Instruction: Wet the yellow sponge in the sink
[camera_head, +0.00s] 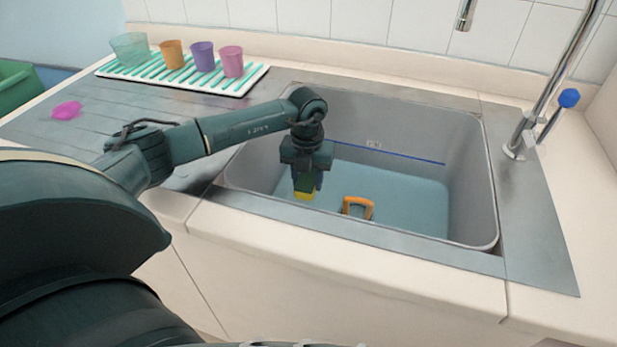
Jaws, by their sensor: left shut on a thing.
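The yellow sponge (304,196) shows as a small yellow patch at the tips of my left gripper (306,185). The gripper points down inside the sink (465,170) and is shut on the sponge; the fingers hide most of it. The sink holds bluish water (400,195), with a blue line on the back wall above it. I cannot tell whether the sponge touches the water. My right gripper is not in view.
An orange handle-shaped thing (358,207) is in the sink, right of the gripper. A chrome faucet (515,145) with a blue-knobbed lever (568,98) stands at the right. Several cups stand on a striped rack (245,83) at the back left. A pink object (66,111) lies on the drainboard.

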